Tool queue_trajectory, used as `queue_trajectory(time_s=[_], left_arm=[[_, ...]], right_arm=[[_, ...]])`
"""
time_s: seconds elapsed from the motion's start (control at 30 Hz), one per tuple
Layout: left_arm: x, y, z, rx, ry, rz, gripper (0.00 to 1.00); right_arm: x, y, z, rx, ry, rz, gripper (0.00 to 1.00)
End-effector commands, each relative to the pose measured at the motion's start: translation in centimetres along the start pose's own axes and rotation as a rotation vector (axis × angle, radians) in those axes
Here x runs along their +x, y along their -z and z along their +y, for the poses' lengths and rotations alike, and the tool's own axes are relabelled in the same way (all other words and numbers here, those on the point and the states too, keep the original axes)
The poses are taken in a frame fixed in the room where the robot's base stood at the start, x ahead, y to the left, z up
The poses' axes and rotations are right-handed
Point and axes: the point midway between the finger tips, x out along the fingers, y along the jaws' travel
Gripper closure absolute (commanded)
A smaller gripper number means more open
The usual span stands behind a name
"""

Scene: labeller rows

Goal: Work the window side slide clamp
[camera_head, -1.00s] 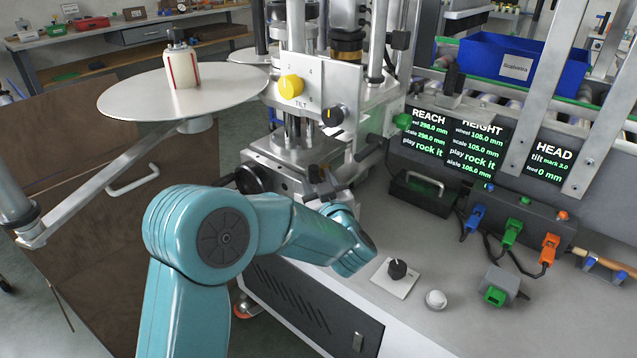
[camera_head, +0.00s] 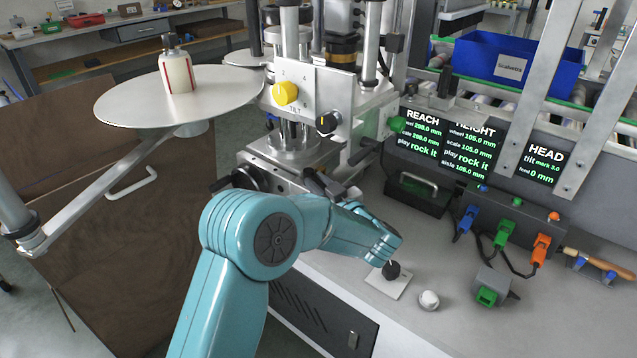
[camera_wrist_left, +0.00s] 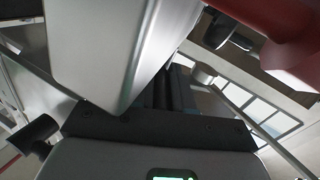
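My left arm, teal, reaches in from the bottom toward the labeller. Its wrist (camera_head: 372,236) is in front of the machine's slide base, and its fingers cannot be made out in the head view. A dark handle-like part (camera_head: 318,184) sits on the slide base just beyond my forearm; I cannot tell whether it is the window side slide clamp. A round black handwheel (camera_head: 248,178) is left of it. In the left wrist view a black bar (camera_wrist_left: 150,130) and a large pale block (camera_wrist_left: 120,50) fill the middle; no finger opening is clear. My right gripper is not in view.
Display panels (camera_head: 468,150) read REACH, HEIGHT and HEAD; two say "play rock it". A black knob plate (camera_head: 388,282) and white button (camera_head: 429,300) are close by my wrist. A round label platter (camera_head: 130,102) stands left.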

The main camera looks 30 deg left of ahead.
Motion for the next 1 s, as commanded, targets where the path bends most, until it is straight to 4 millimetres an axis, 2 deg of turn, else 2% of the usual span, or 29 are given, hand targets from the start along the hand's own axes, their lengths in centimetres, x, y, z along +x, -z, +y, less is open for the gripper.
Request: queue_trajectory(time_s=[0.03, 0.07, 0.1, 0.37, 0.47, 0.57, 0.8, 1.0], left_arm=[[0.0, 0.1, 0.0, -0.002, -0.001, 0.0, 0.67], [0.0, 0.1, 0.0, -0.002, -0.002, 0.0, 0.57], [0.0, 0.0, 0.0, -0.002, -0.002, 0.0, 0.55], [-0.1, 0.0, 0.0, -0.001, -0.002, 0.0, 0.55], [-0.7, 0.1, 0.1, -0.001, -0.004, -0.001, 0.55], [-2.4, 0.1, 0.2, 0.001, -0.007, -0.002, 0.55], [-8.8, 0.2, 0.2, 0.001, -0.009, -0.002, 0.55], [-13.4, 0.1, 0.1, 0.0, -0.007, -0.001, 0.55]], right_arm=[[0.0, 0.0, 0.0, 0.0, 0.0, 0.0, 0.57], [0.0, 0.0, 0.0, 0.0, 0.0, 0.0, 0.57], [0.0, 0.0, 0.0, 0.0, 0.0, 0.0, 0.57], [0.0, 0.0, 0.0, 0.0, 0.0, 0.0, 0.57], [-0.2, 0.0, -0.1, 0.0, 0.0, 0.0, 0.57], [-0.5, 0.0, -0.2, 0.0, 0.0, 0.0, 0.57], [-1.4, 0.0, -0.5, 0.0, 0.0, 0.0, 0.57], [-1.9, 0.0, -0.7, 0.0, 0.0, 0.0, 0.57]])
